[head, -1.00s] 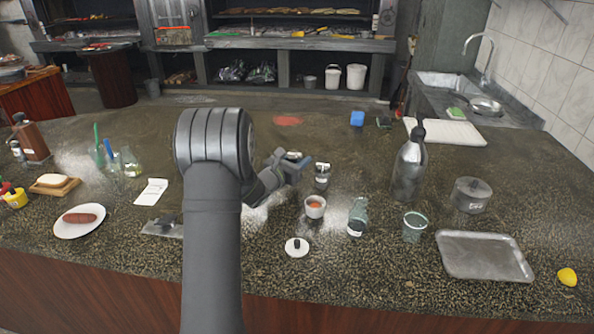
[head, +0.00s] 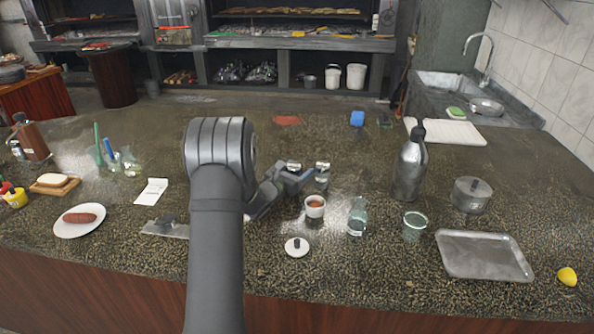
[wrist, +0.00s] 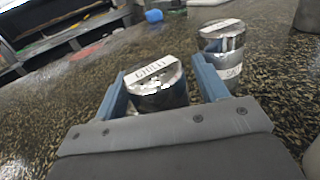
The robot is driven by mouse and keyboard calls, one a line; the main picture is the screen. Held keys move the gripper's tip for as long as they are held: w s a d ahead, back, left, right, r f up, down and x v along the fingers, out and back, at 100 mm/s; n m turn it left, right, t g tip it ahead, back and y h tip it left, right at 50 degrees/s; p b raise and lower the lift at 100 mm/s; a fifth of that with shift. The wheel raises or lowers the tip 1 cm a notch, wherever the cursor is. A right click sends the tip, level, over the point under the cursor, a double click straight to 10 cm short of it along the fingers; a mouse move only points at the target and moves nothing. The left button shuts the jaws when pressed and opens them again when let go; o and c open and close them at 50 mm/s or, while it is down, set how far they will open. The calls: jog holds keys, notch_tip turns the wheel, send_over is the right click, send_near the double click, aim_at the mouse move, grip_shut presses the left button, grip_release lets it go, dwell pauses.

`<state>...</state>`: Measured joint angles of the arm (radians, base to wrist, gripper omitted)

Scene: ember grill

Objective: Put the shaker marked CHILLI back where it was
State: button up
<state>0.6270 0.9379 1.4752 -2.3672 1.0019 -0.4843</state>
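The CHILLI shaker (wrist: 158,92) is a small metal-topped shaker with a white label on its lid. It stands upright on the counter, and in the head view its top (head: 294,164) shows just behind my gripper (head: 290,181). In the wrist view my gripper (wrist: 163,85) is open, with one blue finger on each side of the shaker. A narrow gap shows on the right side; contact on the left is unclear. The shaker's lower part is hidden. A second similar shaker (wrist: 224,50) stands just right, outside the fingers, and also shows in the head view (head: 322,168).
A tall metal bottle (head: 409,170) stands farther right. The counter behind the shakers is mostly clear.

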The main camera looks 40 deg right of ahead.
aim_at(297, 163)
jog(key=shift+r, duration=0.15)
jog(key=v, duration=1.2)
jog(key=shift+d, duration=0.1)
jog(key=x, duration=1.2)
jog(key=shift+r, duration=1.8)
jog(key=shift+f, duration=0.1)
